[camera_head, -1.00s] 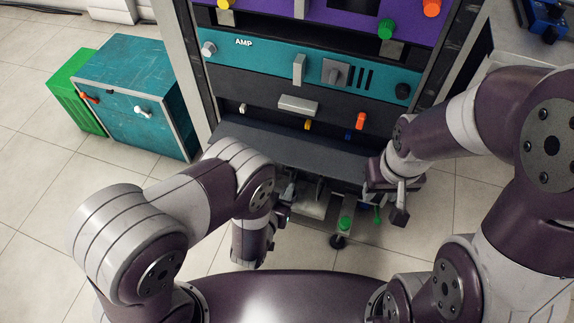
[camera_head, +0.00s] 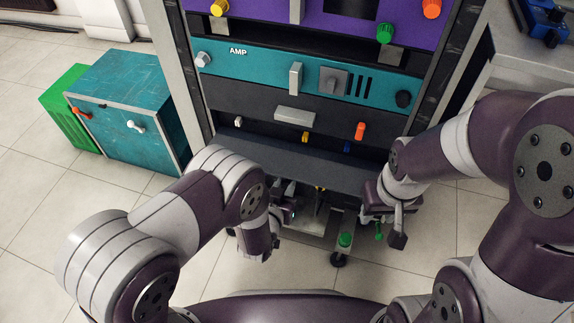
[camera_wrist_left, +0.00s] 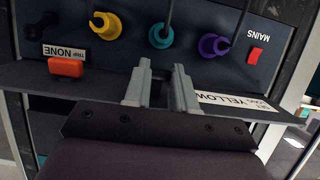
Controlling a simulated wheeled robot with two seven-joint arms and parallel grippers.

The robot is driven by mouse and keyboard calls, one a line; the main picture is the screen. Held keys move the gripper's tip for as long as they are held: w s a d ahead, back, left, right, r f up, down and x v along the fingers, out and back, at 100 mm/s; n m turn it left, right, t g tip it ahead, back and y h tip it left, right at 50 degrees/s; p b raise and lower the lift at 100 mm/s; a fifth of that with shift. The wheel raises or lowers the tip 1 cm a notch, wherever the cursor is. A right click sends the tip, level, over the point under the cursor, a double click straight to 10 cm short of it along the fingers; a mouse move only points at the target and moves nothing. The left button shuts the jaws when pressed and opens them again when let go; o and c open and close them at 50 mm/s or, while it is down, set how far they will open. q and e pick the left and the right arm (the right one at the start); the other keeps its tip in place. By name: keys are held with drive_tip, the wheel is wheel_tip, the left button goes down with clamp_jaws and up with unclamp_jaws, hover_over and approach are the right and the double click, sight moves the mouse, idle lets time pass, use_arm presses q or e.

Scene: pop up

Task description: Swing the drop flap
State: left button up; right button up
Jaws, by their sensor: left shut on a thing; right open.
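The dark flap (camera_head: 290,160) juts out as a sloping ledge below the teal AMP unit. In the left wrist view a dark panel (camera_wrist_left: 40,78) lies across the picture, with an orange knob (camera_wrist_left: 66,67) and upside-down TRIP NONE and YELLOW labels on or near it. My left gripper (camera_head: 290,215) is below the flap; in the wrist view its two fingers (camera_wrist_left: 163,85) reach over this panel, shut on it as far as I can tell. The exact contact is hidden. My right gripper (camera_head: 390,225) is open, beside the flap's right end.
Yellow (camera_wrist_left: 107,25), teal (camera_wrist_left: 160,36) and purple (camera_wrist_left: 212,45) plugs and a red MAINS switch (camera_wrist_left: 255,55) sit beyond the fingers. A green knob (camera_head: 345,239) is low under the rack. A teal cabinet (camera_head: 130,105) stands left.

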wheel_tip(320, 180, up, 2)
drive_tip(key=shift+r+p, duration=0.1)
drive_tip(key=shift+p, duration=0.6)
drive_tip(key=shift+r, duration=0.1)
wheel_tip(320, 180, up, 2)
drive_tip(key=shift+r+p, duration=0.1)
drive_tip(key=shift+p, duration=1.15)
drive_tip(key=shift+r, duration=0.1)
